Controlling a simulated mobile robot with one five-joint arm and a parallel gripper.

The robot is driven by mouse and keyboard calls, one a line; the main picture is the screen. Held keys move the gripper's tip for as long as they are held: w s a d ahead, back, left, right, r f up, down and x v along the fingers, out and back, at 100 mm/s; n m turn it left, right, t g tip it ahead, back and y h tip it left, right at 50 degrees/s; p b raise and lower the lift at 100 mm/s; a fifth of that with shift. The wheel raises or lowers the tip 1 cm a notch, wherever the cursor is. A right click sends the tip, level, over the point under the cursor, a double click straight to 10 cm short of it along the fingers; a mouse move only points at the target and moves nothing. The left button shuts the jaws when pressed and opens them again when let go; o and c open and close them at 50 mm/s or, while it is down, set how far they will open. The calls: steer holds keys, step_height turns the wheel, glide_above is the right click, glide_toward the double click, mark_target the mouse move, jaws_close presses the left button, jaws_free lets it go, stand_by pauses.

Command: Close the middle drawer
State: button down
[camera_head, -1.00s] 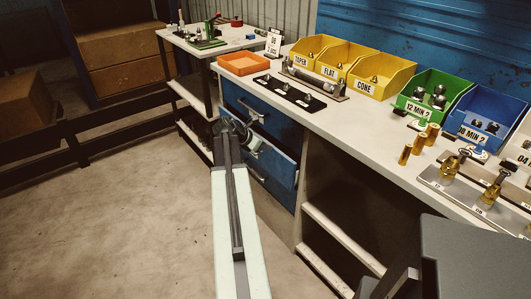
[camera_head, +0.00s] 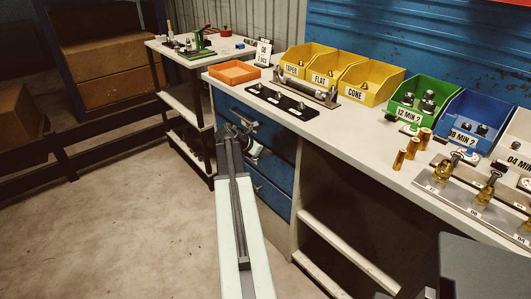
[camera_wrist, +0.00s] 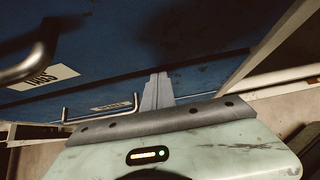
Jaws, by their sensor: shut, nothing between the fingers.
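The middle drawer (camera_head: 279,168) is part of the blue drawer stack under the workbench. Its front looks flush or nearly flush with the fronts above and below. My arm hides its left part. My gripper (camera_head: 246,140) is at the drawer fronts, near the middle drawer's handle. In the wrist view, my gripper's fingers (camera_wrist: 157,90) are together and empty, against or very close to a blue front (camera_wrist: 110,55). I cannot tell whether they touch it. A metal handle (camera_wrist: 105,108) is left of the fingers.
The top drawer (camera_head: 228,102) and bottom drawer (camera_head: 268,190) look closed. The workbench top (camera_head: 345,140) carries an orange tray (camera_head: 235,72), yellow bins (camera_head: 370,80) and brass fittings. Open shelves (camera_head: 345,245) are right of the drawers. The floor (camera_head: 110,230) at left is clear.

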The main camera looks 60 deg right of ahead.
steer(key=a+f+p+v, duration=0.1)
steer(key=p+v, duration=0.5)
steer(key=v, duration=0.6)
steer(key=shift+w+a+p, duration=0.4)
steer(key=shift+a, duration=0.1)
steer(key=shift+f, duration=0.1)
